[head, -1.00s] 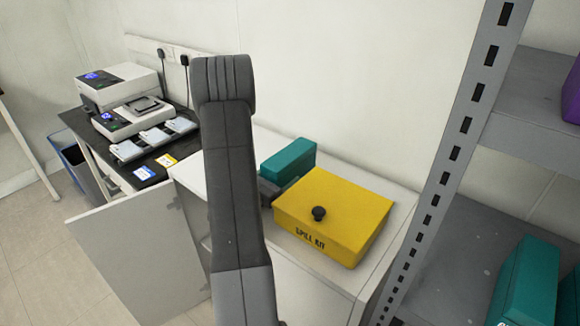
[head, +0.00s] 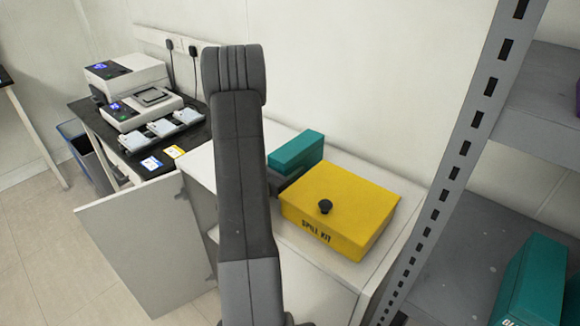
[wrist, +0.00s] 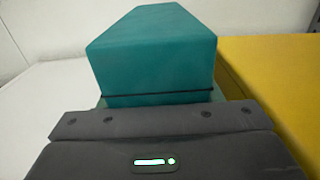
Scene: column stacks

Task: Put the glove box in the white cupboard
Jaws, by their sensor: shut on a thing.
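The glove box, a teal box (head: 296,150), is at the back of the white cupboard's top, left of and behind the yellow spill kit. My gripper (head: 279,180) is shut on its near end; my arm hides part of the gripper. The wrist view shows the teal box (wrist: 155,55) straight ahead of the gripper (wrist: 160,112). I cannot tell whether the box rests on the top or is just above it. The white cupboard (head: 318,268) has its door (head: 145,245) swung open to the left. My arm hides most of its inside.
The yellow spill kit box (head: 340,210) with a black knob sits on the cupboard top, close beside the teal box. A grey metal shelf post (head: 455,165) stands at the right, with another teal box (head: 535,280) on its shelf. Instruments (head: 140,108) stand on the black bench at left.

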